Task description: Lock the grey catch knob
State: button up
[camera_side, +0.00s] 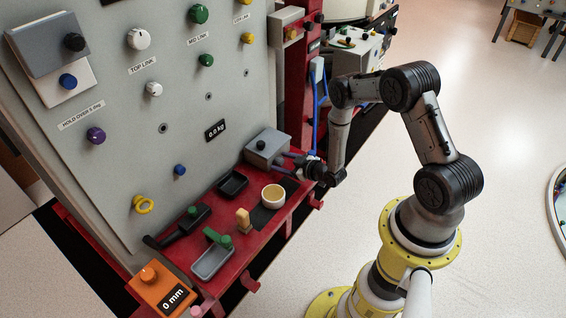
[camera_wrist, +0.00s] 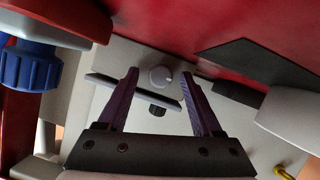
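My gripper (camera_side: 287,161) reaches in from the right, beside a small grey box (camera_side: 267,148) on the red shelf. In the wrist view my gripper (camera_wrist: 160,75) is open, with its two dark purple fingers apart. A round grey knob (camera_wrist: 161,78), apparently the catch knob, shows between the fingertips with a gap on each side. I cannot tell whether the tips reach its depth. Just below it in that view is a dark plate (camera_wrist: 108,80) with a black knob (camera_wrist: 157,111). The grey knob is not visible in the side view.
The red shelf (camera_side: 225,275) holds a cream cup (camera_side: 273,196), a black tray (camera_side: 232,183) and a grey tray (camera_side: 212,262). The tall grey panel (camera_side: 115,110) carries several knobs. A large blue knob (camera_wrist: 30,67) is close at left in the wrist view.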

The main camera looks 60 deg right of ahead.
jog(key=shift+s, duration=0.1)
jog(key=v, duration=1.3)
jog(key=shift+s+r, duration=0.15)
jog(key=shift+s, duration=0.2)
jog(key=shift+a, duration=0.15)
